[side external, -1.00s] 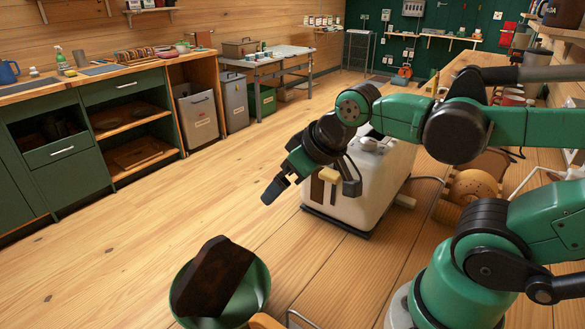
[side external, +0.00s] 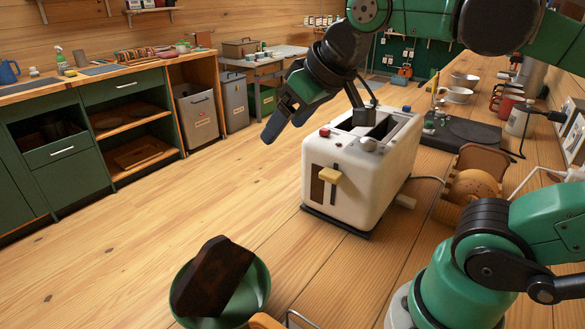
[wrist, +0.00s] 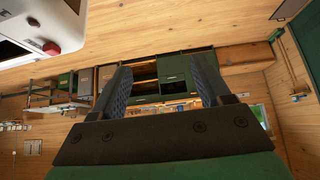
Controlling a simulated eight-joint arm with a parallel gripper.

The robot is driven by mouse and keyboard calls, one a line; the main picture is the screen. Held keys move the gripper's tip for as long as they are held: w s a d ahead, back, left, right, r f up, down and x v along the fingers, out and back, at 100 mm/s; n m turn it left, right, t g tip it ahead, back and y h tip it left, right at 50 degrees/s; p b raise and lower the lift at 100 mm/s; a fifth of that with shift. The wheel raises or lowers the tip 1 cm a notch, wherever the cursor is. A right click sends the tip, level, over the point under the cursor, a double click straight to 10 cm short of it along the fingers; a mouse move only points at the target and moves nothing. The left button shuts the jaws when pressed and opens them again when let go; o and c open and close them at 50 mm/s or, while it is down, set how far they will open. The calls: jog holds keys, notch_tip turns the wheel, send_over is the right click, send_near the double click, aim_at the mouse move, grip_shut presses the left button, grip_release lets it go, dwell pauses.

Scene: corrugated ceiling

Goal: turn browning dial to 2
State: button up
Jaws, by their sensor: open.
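The white toaster (side external: 345,201) stands upright on the wooden counter, its slots facing up. A tan lever (side external: 329,174) is on its front face. On its top edge sit a red button (side external: 325,131) and a grey knob (side external: 368,144), which may be the browning dial; no numbers are legible. My gripper (side external: 284,127) is open and empty, up and left of the toaster, apart from it. In the wrist view, my open fingers (wrist: 162,85) have nothing between them; the toaster's corner (wrist: 20,45) and red button (wrist: 50,47) are at upper left.
A green bowl (side external: 258,303) with a dark bread slice (side external: 211,277) stands in front. A wooden rack with bread (side external: 474,185) is right of the toaster, with a dark flat plate (side external: 472,132) behind it. Cups and a jar line the right back. Left of the toaster is free room.

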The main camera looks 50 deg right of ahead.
notch_tip(320, 180, up, 5)
jog(key=m+g, duration=0.7)
jog(key=m, duration=1.7)
send_over(369, 140)
notch_tip(369, 140, down, 4)
jog(key=shift+d+f, duration=0.1)
jog(key=shift+f, duration=3.3)
grip_shut()
